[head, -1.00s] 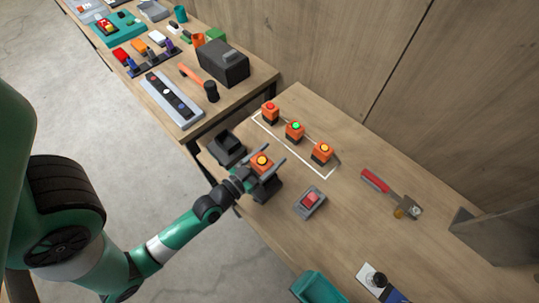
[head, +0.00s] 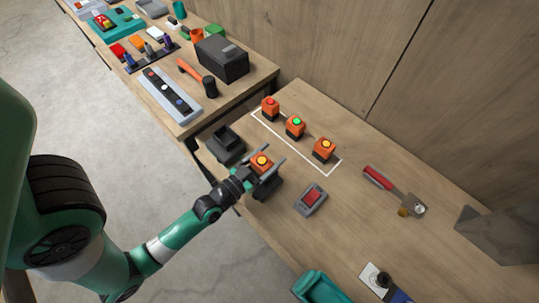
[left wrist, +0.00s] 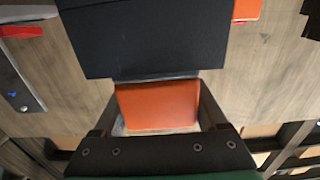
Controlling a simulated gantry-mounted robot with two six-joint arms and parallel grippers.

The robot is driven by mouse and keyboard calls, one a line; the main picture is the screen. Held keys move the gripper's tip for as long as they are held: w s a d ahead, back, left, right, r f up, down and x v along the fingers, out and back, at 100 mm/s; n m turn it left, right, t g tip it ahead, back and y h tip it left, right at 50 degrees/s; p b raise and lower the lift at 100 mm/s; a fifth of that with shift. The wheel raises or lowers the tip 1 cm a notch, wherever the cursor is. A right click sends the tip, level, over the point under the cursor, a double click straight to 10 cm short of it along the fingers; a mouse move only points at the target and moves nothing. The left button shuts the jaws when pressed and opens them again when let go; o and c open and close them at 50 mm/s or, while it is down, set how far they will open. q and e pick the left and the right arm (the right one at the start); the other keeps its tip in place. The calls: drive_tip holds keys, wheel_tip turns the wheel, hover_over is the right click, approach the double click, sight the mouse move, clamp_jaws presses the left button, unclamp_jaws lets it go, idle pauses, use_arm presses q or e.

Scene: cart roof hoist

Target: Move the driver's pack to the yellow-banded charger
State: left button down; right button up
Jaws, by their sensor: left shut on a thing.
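My left gripper (head: 265,163) is shut on an orange pack (head: 262,160) with a yellow-orange round top. The pack is over a dark charger (head: 267,188) near the table's front edge; I cannot tell whether it is seated or just above. In the left wrist view the orange face of the pack (left wrist: 158,105) sits between my fingers, and a large dark block (left wrist: 145,40) lies beyond it. A second dark charger (head: 226,146) stands to the left. No yellow band is clear on either. Three more orange packs, with red (head: 270,106), green (head: 295,125) and yellow (head: 324,149) tops, stand by a white outline. My right gripper is not in view.
A grey device with a red face (head: 311,199) lies right of the gripper. A red-handled tool (head: 392,189) lies further right, and a teal bin (head: 320,288) is at the front. The left table holds a black case (head: 222,58) and a hammer (head: 197,78).

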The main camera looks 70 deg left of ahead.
sight(257, 170)
use_arm(q)
drive_tip(key=shift+f, duration=0.25)
unclamp_jaws()
drive_tip(key=shift+s+f+b, duration=0.1)
drive_tip(key=shift+b, duration=0.2)
drive_tip(key=b+v, duration=0.2)
drive_tip(key=v, duration=0.4)
drive_tip(key=shift+s+d+f+b, duration=0.15)
drive_tip(key=shift+s+f+b, duration=0.1)
drive_tip(key=shift+b, duration=0.1)
drive_tip(key=v, duration=0.4)
drive_tip(key=shift+s+d+r, duration=0.1)
drive_tip(key=shift+r, duration=0.25)
drive_tip(key=shift+s+d, duration=0.1)
drive_tip(key=shift+s, duration=0.15)
